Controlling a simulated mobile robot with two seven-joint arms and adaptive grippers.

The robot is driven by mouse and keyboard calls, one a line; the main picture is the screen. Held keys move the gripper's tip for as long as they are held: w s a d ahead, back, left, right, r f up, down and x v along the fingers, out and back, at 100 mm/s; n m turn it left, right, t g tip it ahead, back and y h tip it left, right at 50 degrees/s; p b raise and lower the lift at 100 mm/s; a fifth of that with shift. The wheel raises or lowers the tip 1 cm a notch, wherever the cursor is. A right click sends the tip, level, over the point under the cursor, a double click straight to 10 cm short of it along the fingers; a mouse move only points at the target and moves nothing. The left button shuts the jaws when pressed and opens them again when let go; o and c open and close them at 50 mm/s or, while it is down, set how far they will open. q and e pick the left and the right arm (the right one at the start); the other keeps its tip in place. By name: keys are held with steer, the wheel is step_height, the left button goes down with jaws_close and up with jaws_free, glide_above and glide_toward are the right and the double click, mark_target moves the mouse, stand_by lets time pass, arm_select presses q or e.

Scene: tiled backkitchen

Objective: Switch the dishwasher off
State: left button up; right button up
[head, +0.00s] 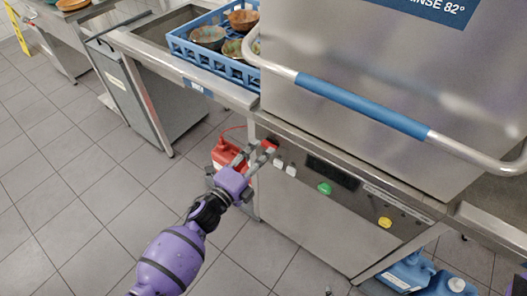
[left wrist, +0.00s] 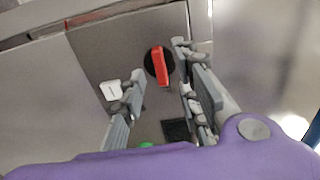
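The dishwasher (head: 300,215) is a steel machine with a control panel below its hood. A red rotary switch (head: 270,145) sits at the left end of the panel, partly hidden by my gripper. In the left wrist view the red switch handle (left wrist: 160,66) stands on a round black base and points nearly up and down in the picture. My left gripper (head: 257,155) is at the panel's left end. It is open, and in the left wrist view its fingers (left wrist: 157,75) stand on either side of the red handle, with visible gaps. My right gripper is not in view.
The hood's blue handle bar (head: 360,105) juts out above. A blue rack (head: 215,70) holds bowls.

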arm_select(q)
steer(key=v, duration=1)
steer(key=s+a+f+n+y+p, duration=0.15)
steer(key=a+n+y, duration=0.25)
steer(key=n, duration=0.4)
steer(key=s+a+f+n+y, duration=0.3)
steer(key=a+n, duration=0.1)
steer(key=n, duration=0.3)
steer(key=s+a+f+n+g+y, duration=0.1)
steer(key=s+f+n+g, duration=0.1)
steer(key=s, duration=0.6)
steer(key=s+a+f+n+g+y+p, duration=0.1)
steer(key=s+a+f+n+g, duration=0.1)
steer(key=s+n, duration=0.2)
steer(key=s+a+f+n+g+y+p, duration=0.1)
steer(key=s+f+n+g, duration=0.1)
steer(key=s, duration=0.9)
steer(key=shift+s+a+f+n, duration=0.3)
steer(key=shift+f+n, duration=0.25)
steer(key=shift+n, duration=0.25)
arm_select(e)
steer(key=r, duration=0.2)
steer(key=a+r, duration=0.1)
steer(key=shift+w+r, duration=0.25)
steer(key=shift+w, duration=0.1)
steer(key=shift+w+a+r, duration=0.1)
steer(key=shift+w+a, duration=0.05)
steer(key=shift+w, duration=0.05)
